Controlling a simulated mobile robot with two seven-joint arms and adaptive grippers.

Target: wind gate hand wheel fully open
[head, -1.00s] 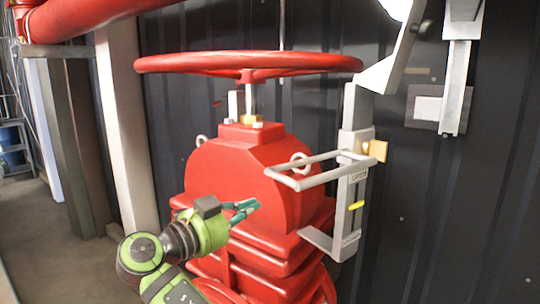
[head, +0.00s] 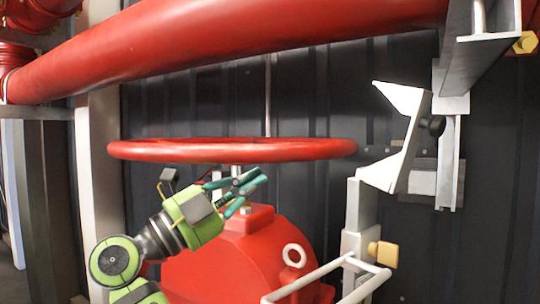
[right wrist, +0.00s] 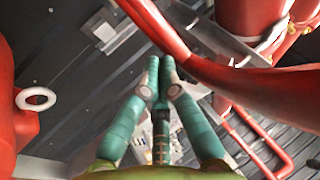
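The red hand wheel (head: 325,150) lies level on its stem above the red gate valve body (head: 235,265), in the head view. My right gripper (head: 258,180), green with teal fingers, is just below the rim's near side, in front of the stem area. In the right wrist view its fingertips (right wrist: 160,68) are close together with nothing seen between them. A curved red bar, seemingly the wheel (right wrist: 168,30), passes close beyond the tips; I cannot tell whether they touch it. My left gripper is not in view.
A large red pipe (head: 240,50) crosses above the wheel. A grey bracket (head: 400,135) and a pale guard rail (head: 325,280) stand at the right. A dark corrugated wall (head: 490,240) is close behind. A post (head: 100,170) stands at the left.

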